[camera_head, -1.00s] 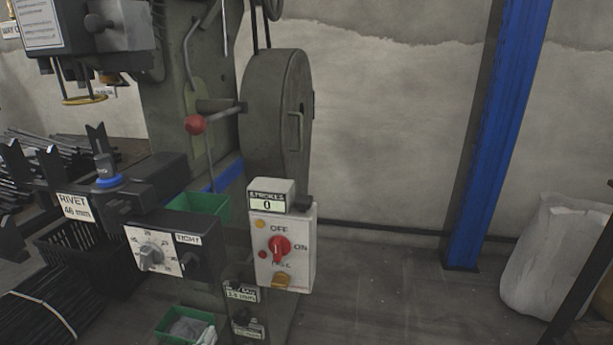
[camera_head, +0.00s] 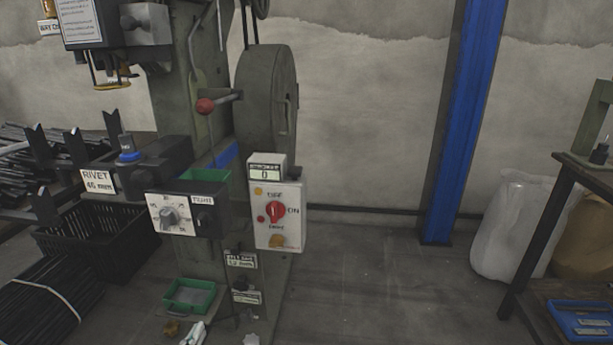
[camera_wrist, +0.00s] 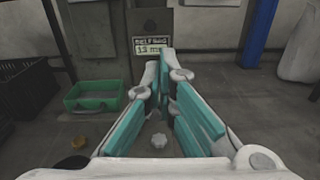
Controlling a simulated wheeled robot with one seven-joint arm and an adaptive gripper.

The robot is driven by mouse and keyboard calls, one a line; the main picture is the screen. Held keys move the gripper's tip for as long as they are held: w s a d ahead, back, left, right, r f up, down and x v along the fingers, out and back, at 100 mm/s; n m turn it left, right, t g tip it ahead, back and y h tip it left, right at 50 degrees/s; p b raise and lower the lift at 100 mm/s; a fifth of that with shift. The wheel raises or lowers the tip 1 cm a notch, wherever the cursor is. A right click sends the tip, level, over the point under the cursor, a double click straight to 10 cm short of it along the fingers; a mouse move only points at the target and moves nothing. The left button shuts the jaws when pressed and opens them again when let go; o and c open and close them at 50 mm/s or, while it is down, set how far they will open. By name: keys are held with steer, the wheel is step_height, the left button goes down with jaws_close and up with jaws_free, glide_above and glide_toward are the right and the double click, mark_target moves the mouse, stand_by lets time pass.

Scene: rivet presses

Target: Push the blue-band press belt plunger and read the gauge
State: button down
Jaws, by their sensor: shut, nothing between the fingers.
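The press (camera_head: 208,85) is a green-grey machine with a blue band (camera_head: 227,156) low on its column and a large belt wheel (camera_head: 262,100) on its right. A small belt gauge label (camera_head: 241,260), seemingly reading 1.2 mm, is low on the column. My gripper (camera_wrist: 165,68), with teal pads, is shut and empty, apart from the label.
A white switch box (camera_head: 278,215) with a red knob and a counter at 0 juts from the press. A green tray (camera_head: 190,306) stands below. A black crate (camera_head: 75,243) is at left. A table (camera_head: 585,165) and white sack (camera_head: 505,225) are at right. Floor between is clear.

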steer(key=w+d+r+m+g+h, duration=0.2)
steer(key=d+r+m+g+h, duration=0.25)
steer(key=d+r+m, duration=0.55)
steer(key=w+d+r+m+g+h, duration=0.2)
steer(key=d+r+m+g+h, duration=0.4)
steer(key=d, duration=0.8)
steer(key=s+d+r+m+g+y, duration=0.3)
steer(key=s+d+r+m, duration=0.15)
steer(key=d, duration=0.35)
steer(key=s+d+r+m+g+y, duration=0.2)
steer(key=s+d+r+m+g, duration=0.15)
steer(key=s+d+r, duration=0.35)
steer(key=s+d+r+m+y, duration=0.1)
steer(key=s+d+m+y, duration=0.15)
steer(key=s, duration=0.45)
steer(key=s+d+m+y, duration=0.1)
steer(key=s+m+y, duration=0.25)
steer(key=s, duration=0.45)
steer(key=s+d+r+m+y, duration=0.1)
steer(key=s+m+y, duration=0.25)
steer(key=s, duration=0.35)
step_height(320, 180, up, 31)
steer(key=t+h+p, duration=0.1)
steer(key=t+p, duration=0.2)
steer(key=p, duration=2.6)
steer(key=shift+s+d+r+t, duration=0.15)
steer(key=shift+s+d+t, duration=0.05)
steer(key=shift+d+t, duration=0.1)
